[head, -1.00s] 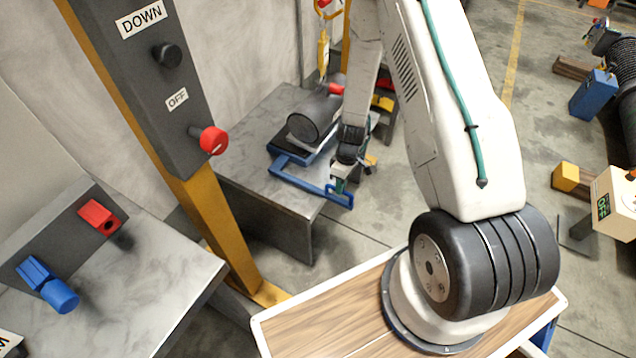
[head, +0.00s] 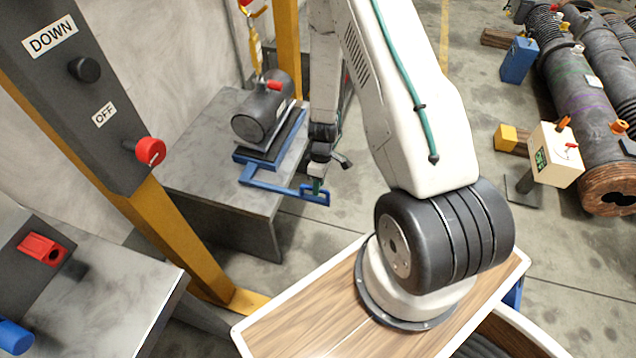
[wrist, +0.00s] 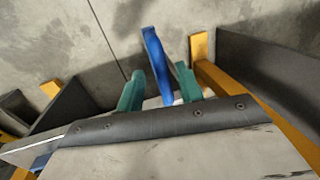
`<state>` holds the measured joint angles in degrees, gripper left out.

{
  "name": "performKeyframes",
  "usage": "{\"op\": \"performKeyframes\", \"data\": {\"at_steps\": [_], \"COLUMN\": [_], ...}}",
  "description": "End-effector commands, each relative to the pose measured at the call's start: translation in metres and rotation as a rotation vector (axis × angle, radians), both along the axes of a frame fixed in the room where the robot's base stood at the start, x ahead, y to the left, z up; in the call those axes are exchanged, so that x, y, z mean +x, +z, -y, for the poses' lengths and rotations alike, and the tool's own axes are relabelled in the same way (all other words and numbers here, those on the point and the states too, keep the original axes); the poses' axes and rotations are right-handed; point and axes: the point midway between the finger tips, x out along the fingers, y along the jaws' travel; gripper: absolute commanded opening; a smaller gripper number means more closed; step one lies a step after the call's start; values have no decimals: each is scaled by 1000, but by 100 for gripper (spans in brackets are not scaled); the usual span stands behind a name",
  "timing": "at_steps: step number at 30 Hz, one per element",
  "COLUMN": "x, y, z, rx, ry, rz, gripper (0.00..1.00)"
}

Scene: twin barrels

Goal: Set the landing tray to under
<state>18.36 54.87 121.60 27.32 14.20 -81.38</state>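The landing tray (head: 241,158) is a blue frame with a dark top, on the grey table at the centre left. A dark cylinder (head: 262,112) hangs from a yellow hoist above the tray; I cannot tell whether they touch. The tray's blue handle (head: 270,188) reaches out past the table's near right edge. My gripper (head: 317,183) points down at the outer end of this handle. In the wrist view its teal fingers (wrist: 160,88) stand apart, with the blue handle end (wrist: 157,62) between them and a visible gap on the left.
The grey table (head: 195,165) and a yellow post (head: 180,235) with a dark switch panel (head: 85,110) stand on the left. Another table (head: 110,300) is at lower left. Large pipes (head: 585,105) and a cream box (head: 556,155) are at right. Floor between is free.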

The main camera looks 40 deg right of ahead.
Motion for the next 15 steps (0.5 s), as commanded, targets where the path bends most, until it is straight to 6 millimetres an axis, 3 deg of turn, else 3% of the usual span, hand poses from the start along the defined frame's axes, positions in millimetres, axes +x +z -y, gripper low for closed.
{"op": "performKeyframes", "data": {"at_steps": [8,15], "x": [2,6], "y": [2,35], "z": [-3,4], "rx": [1,0], "ry": [6,2], "rz": [1,4], "gripper": [36,36]}}
